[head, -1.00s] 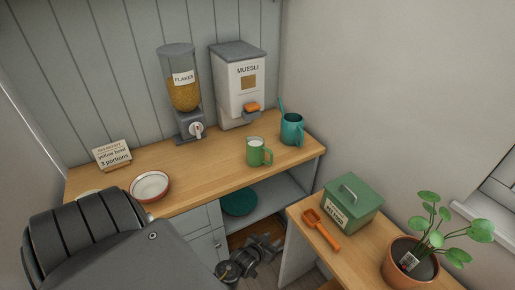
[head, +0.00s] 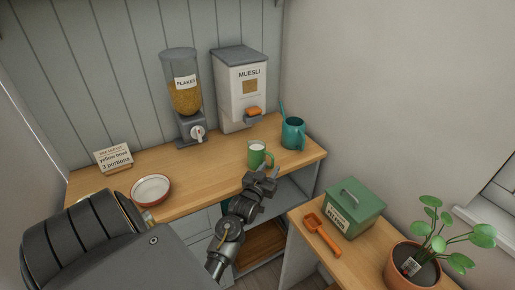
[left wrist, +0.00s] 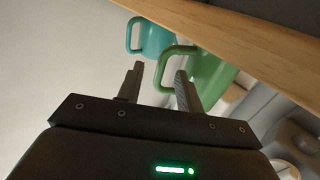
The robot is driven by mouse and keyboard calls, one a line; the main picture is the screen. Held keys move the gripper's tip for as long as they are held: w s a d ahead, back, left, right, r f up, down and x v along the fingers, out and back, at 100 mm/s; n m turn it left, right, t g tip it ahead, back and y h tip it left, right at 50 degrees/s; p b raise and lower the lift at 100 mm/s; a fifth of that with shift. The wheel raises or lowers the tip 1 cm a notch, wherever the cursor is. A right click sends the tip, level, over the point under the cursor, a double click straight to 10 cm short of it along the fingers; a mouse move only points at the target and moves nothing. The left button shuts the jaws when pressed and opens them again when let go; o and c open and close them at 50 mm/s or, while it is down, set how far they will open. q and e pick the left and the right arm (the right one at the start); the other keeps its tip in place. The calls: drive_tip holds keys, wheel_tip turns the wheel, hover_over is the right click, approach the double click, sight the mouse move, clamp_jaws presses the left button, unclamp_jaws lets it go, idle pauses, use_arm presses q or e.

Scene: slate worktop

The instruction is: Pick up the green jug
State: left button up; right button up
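The green jug (head: 256,155) stands upright on the wooden worktop near its front edge, with something white inside. Its handle is on the right side. My left gripper (head: 265,172) is just in front of and slightly right of the jug, near the worktop edge. My right gripper is in neither current view.
A muesli dispenser (head: 240,90) and a flakes dispenser (head: 184,98) stand behind. A bowl (head: 151,189) and a sign (head: 114,158) are left. A green box (head: 352,207), orange scoop (head: 322,233) and potted plant (head: 412,265) occupy the side table.

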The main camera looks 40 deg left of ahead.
use_arm(q)
drive_tip(key=p+x, duration=0.2)
drive_tip(key=x, duration=0.2)
drive_tip(key=shift+w+a+r, duration=0.15)
drive_tip(key=shift+w, duration=0.15)
drive_tip(key=shift+w+a, duration=0.1)
drive_tip(key=shift+w, duration=0.3)
drive_tip(key=shift+s, duration=0.1)
clamp_jaws()
